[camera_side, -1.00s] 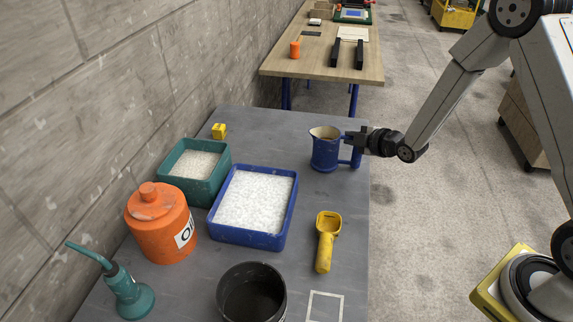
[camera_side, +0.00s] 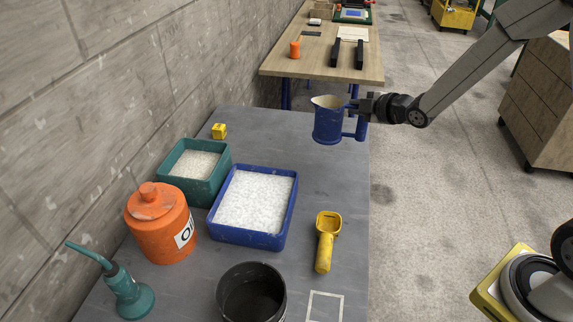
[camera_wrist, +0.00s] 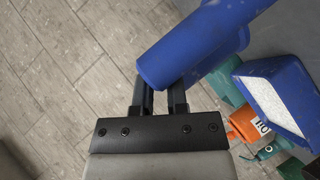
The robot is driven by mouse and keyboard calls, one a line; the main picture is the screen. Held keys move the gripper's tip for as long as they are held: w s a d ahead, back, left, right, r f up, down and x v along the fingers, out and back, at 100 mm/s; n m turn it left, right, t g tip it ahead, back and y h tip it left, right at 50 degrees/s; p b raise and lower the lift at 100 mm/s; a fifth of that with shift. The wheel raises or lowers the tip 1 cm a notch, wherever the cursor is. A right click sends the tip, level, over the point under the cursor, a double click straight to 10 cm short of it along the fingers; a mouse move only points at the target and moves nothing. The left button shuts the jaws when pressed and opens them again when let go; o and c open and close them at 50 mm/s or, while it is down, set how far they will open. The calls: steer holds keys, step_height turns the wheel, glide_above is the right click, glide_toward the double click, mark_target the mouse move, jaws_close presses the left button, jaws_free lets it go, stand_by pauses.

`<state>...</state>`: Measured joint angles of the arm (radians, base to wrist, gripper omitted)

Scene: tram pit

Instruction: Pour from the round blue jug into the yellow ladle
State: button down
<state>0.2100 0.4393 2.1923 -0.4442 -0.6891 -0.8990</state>
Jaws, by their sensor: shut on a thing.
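The round blue jug (camera_side: 327,121) is held upright above the grey table, near its right edge. My gripper (camera_side: 364,106) is shut on the jug's handle, to the right of the jug. In the wrist view my gripper's fingers (camera_wrist: 160,98) are on the blue handle (camera_wrist: 185,55), and part of the jug's body (camera_wrist: 232,38) shows behind it. The jug's contents are hard to make out. The yellow ladle (camera_side: 326,240) lies on the table in front of the jug, with its bowl toward the jug and its handle toward the camera.
A blue tray (camera_side: 247,240) and a green tray (camera_side: 200,197) of white grains stand left of the ladle. An orange oil can (camera_side: 158,222), a teal oiler (camera_side: 131,296), a black pot (camera_side: 251,307) and a small yellow block (camera_side: 219,131) are also there. The wall bounds the left.

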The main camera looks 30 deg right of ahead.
mark_target(340, 106)
steer(key=shift+w+a+r, duration=0.1)
steer(key=shift+r, duration=0.15)
stand_by(2.3)
steer(key=shift+w+a+r+n+g+y, duration=0.3)
steer(key=shift+w+a+r+n+y, duration=0.15)
steer(key=shift+a+r+n+y, duration=0.3)
steer(key=shift+w+a+r+n+g+y, duration=0.2)
steer(key=shift+a+r+n+y, duration=0.1)
steer(key=shift+a+n+y, duration=0.3)
steer(key=shift+w+a+r+n+g+y, duration=0.2)
steer(key=shift+a+r+n+y, duration=0.1)
steer(key=shift+a+n+y, duration=0.3)
steer(key=a+n+y, duration=0.1)
steer(key=a+r+n+g+y, duration=0.1)
steer(key=shift+a+r+n, duration=0.1)
steer(key=shift+a+n, duration=0.05)
steer(key=shift+n, duration=0.2)
steer(key=s+a+f+n+g+y, duration=0.1)
steer(key=s+a+n+g+y, duration=0.2)
steer(key=s+n+g, duration=0.5)
steer(key=n+g+y, duration=0.1)
steer(key=n+g, duration=0.1)
steer(key=n, duration=0.2)
steer(key=shift+s+a+g, duration=0.2)
steer(key=shift+a+g, duration=0.1)
steer(key=shift+g, duration=0.1)
